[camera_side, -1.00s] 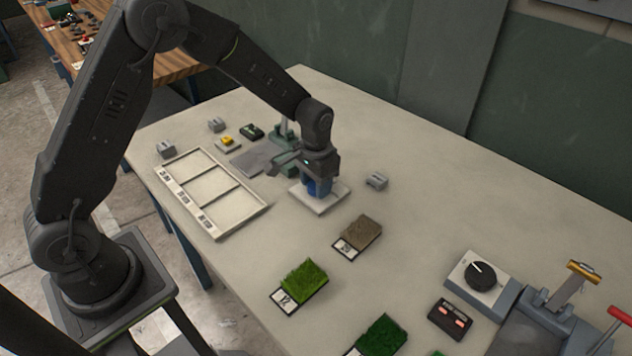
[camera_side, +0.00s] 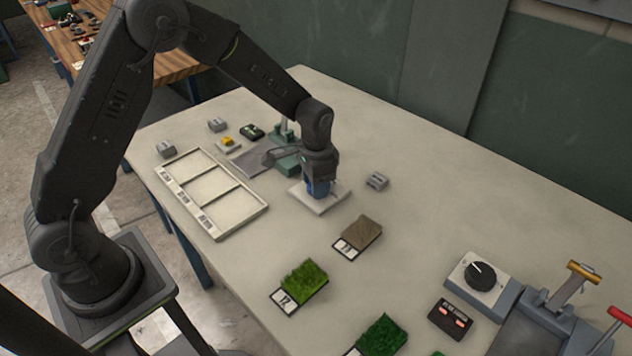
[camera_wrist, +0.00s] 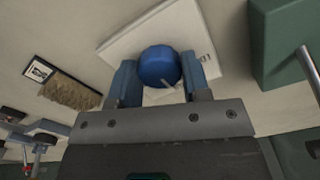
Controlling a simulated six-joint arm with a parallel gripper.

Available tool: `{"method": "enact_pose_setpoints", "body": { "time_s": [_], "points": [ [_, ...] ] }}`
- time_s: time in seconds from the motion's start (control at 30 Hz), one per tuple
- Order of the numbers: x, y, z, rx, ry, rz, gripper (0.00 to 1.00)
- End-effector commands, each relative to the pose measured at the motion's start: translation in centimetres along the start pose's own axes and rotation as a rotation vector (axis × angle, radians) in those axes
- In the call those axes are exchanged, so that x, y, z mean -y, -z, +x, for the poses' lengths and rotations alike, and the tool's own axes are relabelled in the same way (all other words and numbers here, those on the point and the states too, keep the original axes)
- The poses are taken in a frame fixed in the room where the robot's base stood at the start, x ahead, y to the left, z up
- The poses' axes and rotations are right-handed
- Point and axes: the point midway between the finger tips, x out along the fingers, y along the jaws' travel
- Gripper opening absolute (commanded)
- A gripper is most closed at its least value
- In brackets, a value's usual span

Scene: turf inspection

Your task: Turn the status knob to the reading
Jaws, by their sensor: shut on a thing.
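A round blue knob (camera_wrist: 160,62) stands on a white base plate (camera_wrist: 118,50), with a light pointer line on its top. The plate also shows in the side view (camera_side: 322,207) near the middle of the table, and a dark mark is printed near its edge in the wrist view. My gripper (camera_wrist: 158,73) points down over the plate, with its two blue-grey fingers shut on the knob from either side. In the side view my gripper (camera_side: 318,190) mostly hides the knob. Any scale around the knob is not readable.
A divided white tray (camera_side: 212,192) lies left of the plate, and a small grey block (camera_side: 377,181) right of it. A green stand (camera_side: 286,160) is close behind.

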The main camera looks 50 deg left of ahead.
Motion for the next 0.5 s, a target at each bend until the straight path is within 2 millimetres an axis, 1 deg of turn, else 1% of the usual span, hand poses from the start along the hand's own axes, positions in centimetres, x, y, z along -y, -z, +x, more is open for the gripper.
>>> {"method": "enact_pose_setpoints", "body": {
  "time_s": [0.07, 0.1, 0.33, 0.5],
  "points": [
    [0.00, -0.03, -0.06, 0.001, 0.000, 0.000, 0.20],
    [0.00, -0.03, -0.06, 0.001, 0.000, -0.001, 0.46],
    [0.00, -0.02, -0.03, 0.001, 0.000, -0.001, 0.68],
    [0.00, -0.01, -0.01, 0.000, 0.000, -0.001, 0.69]
  ]
}}
